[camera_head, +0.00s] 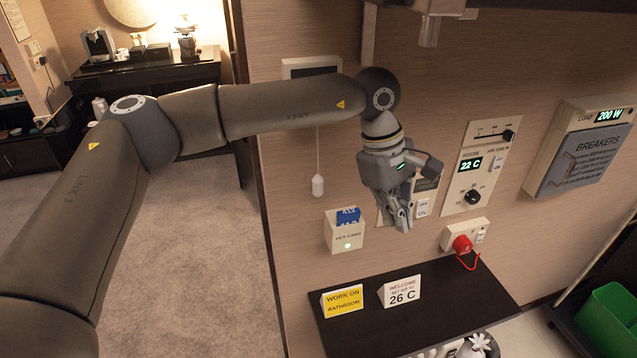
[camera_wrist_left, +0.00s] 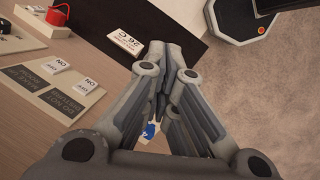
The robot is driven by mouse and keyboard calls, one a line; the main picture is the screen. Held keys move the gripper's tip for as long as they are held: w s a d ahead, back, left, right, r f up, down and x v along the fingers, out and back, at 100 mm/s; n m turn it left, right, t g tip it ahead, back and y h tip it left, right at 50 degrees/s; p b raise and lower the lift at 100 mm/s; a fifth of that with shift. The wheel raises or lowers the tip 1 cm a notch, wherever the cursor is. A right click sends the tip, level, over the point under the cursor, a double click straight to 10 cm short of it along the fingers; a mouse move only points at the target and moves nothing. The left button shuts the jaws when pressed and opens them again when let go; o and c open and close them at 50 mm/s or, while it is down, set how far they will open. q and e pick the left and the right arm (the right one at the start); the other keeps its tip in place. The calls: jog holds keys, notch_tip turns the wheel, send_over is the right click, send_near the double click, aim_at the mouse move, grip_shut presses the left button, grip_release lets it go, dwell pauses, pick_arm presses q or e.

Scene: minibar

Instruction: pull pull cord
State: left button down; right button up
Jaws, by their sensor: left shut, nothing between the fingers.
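The pull cord (camera_head: 317,184) is a thin white cord with a white pear-shaped knob at its lower end. It hangs against the wood-grain wall in the head view, below my left forearm, which hides its upper part. My left gripper (camera_head: 403,222) is right of the knob and a little lower in the picture, apart from it, in front of the wall switches. Its fingers are shut with nothing between them. In the left wrist view the fingers (camera_wrist_left: 162,105) come together, and the cord is not visible there. My right gripper is not in view.
A key card holder (camera_head: 344,232) is below the cord. A thermostat panel (camera_head: 480,165), a red plug (camera_head: 462,244) and a breaker box (camera_head: 585,150) are to the right. A dark shelf (camera_head: 350,330) with two signs juts out below. Open carpet (camera_head: 200,260) lies left.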

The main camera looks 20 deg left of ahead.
pick_arm(q)
jog(key=w+a+r+t+y, duration=0.1)
jog(key=a+r+y, duration=0.1)
jog(key=a+r, duration=0.2)
jog(key=w+a+r+y, duration=0.2)
jog(key=a+r+y, duration=0.1)
jog(key=a, duration=0.6)
jog(key=shift+w+a+r+t, duration=0.25)
jog(key=shift+a+r+t, duration=0.15)
jog(key=shift+r, duration=0.35)
jog(key=shift+f, duration=0.1)
